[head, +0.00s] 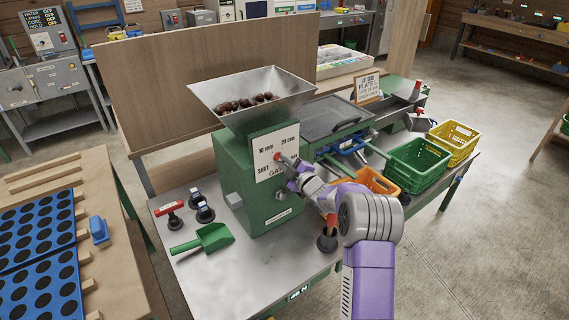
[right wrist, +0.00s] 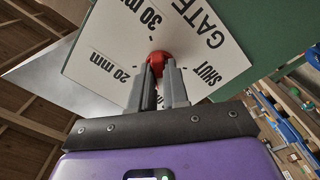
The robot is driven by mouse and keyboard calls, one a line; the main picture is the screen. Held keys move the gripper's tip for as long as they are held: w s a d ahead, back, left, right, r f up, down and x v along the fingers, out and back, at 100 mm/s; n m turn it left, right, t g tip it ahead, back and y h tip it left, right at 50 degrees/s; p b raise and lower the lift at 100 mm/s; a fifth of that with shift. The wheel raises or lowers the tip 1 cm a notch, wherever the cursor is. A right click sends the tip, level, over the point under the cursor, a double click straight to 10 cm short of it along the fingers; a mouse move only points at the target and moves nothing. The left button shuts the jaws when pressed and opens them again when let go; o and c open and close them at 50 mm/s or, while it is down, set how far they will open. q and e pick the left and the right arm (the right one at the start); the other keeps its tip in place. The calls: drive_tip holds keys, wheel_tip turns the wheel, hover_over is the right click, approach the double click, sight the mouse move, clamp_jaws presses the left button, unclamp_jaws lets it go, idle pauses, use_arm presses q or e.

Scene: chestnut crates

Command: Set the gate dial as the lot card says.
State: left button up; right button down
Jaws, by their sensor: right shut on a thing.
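The gate dial has a white plate (head: 273,153) on the front of the green machine (head: 240,190), marked 30 mm, 20 mm, SHUT and GATE. In the right wrist view, the same plate (right wrist: 100,45) fills the top. My right gripper (head: 287,163) is at the plate, its grey fingers (right wrist: 160,85) shut on the dial's red knob (right wrist: 159,60). The fingers cover much of the knob, so I cannot tell which mark it points to. The lot card (head: 367,87) stands behind the machine; it reads PLATE L, with smaller lines unclear. My left gripper is out of view.
A metal hopper (head: 252,92) with chestnuts tops the machine. Green (head: 420,165), yellow (head: 453,142) and orange (head: 371,182) crates stand to the right.

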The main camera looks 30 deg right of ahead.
drive_tip(key=shift+m+p, duration=2.5)
drive_tip(key=shift+m, duration=6.6)
drive_tip(key=c, duration=1.1)
unclamp_jaws()
